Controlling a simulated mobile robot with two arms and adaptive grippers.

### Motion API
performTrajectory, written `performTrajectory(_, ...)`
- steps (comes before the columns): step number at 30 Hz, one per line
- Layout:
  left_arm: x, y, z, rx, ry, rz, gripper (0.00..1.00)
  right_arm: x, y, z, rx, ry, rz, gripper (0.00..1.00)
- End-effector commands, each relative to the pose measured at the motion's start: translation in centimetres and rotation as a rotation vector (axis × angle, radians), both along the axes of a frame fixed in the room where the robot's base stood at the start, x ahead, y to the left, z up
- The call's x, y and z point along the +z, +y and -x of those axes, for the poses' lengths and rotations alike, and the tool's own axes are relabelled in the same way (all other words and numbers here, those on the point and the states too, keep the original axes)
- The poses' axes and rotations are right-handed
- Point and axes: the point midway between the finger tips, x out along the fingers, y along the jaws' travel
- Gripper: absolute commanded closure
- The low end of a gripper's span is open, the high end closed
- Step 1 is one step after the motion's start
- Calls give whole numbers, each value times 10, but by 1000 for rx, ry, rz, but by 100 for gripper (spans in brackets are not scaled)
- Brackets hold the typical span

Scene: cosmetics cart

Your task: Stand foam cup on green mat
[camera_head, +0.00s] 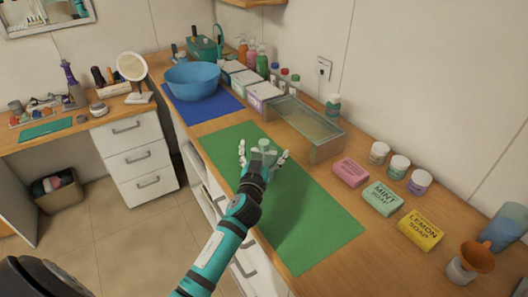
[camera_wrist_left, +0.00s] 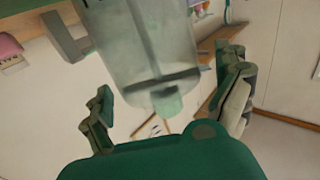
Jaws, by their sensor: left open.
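The green mat (camera_head: 318,222) lies flat on the counter, partly covered by my left arm. My left gripper (camera_head: 263,152) is over the mat's far half, its fingers spread wide. A small pale grey-green piece (camera_head: 264,143) shows between its fingers; I cannot tell if it is the foam cup. My right gripper is not in view.
Pink (camera_head: 351,171), mint (camera_head: 382,197) and yellow (camera_head: 420,230) soap boxes lie right of the mat. A blue bowl (camera_head: 192,80) sits on a blue mat behind. An orange funnel (camera_head: 478,256) is at the front right.

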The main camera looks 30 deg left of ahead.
Motion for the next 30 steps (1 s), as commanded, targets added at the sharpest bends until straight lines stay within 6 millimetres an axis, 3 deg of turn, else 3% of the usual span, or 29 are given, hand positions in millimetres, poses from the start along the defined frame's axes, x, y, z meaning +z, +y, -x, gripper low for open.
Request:
performTrajectory(4, 5, 0, 0, 0, 0, -1, 0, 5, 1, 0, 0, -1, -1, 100)
performTrajectory(7, 0, -4, 13, -1, 1, 0, 0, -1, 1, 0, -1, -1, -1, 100)
performTrajectory(21, -2, -27, 102, 0, 1, 2, 0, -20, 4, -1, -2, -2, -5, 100)
performTrajectory(30, 1, -31, 116, 0, 0, 0, 0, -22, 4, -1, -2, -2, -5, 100)
